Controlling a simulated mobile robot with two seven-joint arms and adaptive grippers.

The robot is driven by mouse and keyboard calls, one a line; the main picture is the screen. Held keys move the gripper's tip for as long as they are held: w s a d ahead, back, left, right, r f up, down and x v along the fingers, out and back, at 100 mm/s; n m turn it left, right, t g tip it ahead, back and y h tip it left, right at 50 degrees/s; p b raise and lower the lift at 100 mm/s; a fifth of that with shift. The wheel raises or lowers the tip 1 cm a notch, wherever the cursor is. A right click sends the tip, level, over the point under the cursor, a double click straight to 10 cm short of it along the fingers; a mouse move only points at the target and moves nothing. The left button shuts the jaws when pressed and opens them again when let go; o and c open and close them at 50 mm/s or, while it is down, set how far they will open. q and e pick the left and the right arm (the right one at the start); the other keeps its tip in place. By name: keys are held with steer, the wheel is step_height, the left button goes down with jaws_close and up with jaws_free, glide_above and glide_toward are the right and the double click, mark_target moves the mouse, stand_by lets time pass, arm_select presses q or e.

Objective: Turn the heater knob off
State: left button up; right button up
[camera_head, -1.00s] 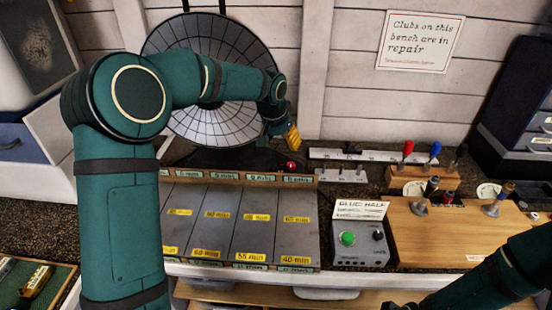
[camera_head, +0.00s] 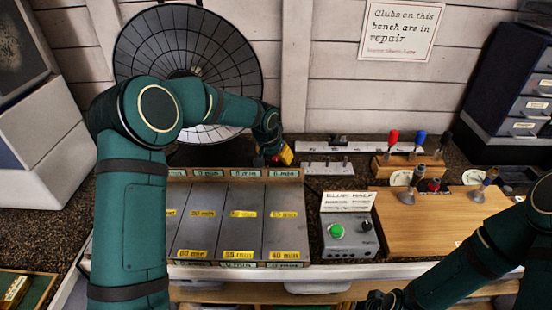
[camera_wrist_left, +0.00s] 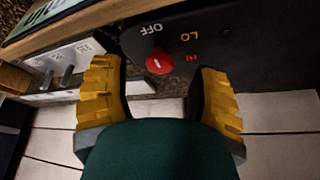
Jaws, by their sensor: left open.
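The red heater knob (camera_wrist_left: 159,62) sits on a dark panel marked OFF, LO and HI in the left wrist view. A small white mark shows on its face; I cannot tell surely which label it points to. My left gripper (camera_wrist_left: 160,72) is open, with one yellow finger on each side of the knob and visible gaps to both. In the head view my left gripper (camera_head: 281,156) is at the right of the heater's base, below the round heater dish (camera_head: 190,62). My right gripper (camera_head: 376,300) is at the bottom edge, dark and partly cut off.
Grey labelled slots (camera_head: 235,222) lie in front of the heater. A grey box with a green button (camera_head: 345,238) stands to their right, beside a wooden board (camera_head: 420,222). A rack with red and blue handles (camera_head: 408,162) stands behind the board.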

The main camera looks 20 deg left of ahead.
arm_select(q)
steer(key=shift+x, duration=0.75)
steer(key=shift+s, duration=0.1)
jaws_close()
